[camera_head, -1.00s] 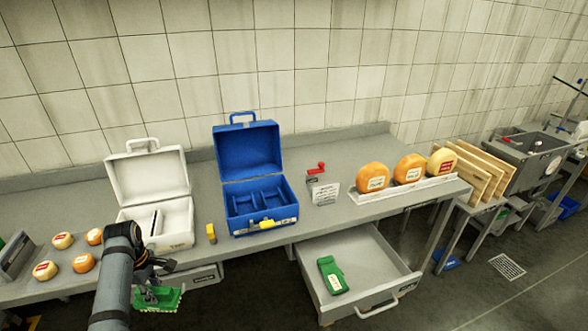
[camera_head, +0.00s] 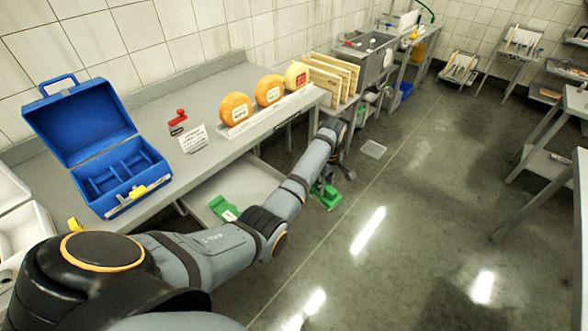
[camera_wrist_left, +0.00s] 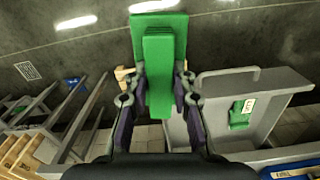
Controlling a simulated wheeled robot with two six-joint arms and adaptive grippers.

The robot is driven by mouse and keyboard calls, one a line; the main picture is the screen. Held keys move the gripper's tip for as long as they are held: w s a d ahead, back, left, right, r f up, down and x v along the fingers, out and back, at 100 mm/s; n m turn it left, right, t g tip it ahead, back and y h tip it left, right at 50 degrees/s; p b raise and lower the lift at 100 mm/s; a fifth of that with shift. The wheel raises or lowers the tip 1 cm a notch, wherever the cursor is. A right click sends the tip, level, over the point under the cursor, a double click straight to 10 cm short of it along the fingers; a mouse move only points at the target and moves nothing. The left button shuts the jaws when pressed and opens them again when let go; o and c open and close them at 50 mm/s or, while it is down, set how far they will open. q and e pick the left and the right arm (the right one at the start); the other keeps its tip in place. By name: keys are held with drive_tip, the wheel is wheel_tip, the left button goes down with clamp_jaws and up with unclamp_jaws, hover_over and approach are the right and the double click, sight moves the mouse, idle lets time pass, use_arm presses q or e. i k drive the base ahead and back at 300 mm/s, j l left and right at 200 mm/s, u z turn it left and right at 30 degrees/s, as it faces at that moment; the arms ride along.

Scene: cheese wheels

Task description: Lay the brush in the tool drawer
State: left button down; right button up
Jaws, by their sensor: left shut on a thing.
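My left gripper (camera_head: 338,170) is shut on the green brush (camera_head: 326,195) and holds it in the air over the floor, to the right of the drawer. In the left wrist view the brush (camera_wrist_left: 158,75) sits between the two fingers, its handle toward the camera and its wide green head beyond. The tool drawer (camera_head: 250,178) is pulled open under the bench, partly hidden by my left arm. It also shows in the left wrist view (camera_wrist_left: 278,100), to the right of the brush. A green item with a white label (camera_head: 222,207) lies inside it. My right gripper is out of view.
An open blue case (camera_head: 85,140) stands on the bench, with a red-handled item (camera_head: 178,120) and a small sign (camera_head: 193,138) beside it. Cheese wheels (camera_head: 268,90) stand in a rack, with wooden boards (camera_head: 330,78) beyond.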

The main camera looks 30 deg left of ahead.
sight(252, 183)
drive_tip(key=k+j, duration=0.1)
drive_tip(key=j, duration=0.8)
drive_tip(key=k+j+z, duration=0.1)
drive_tip(key=j, duration=0.35)
drive_tip(key=k+j, duration=0.15)
drive_tip(key=j, duration=0.3)
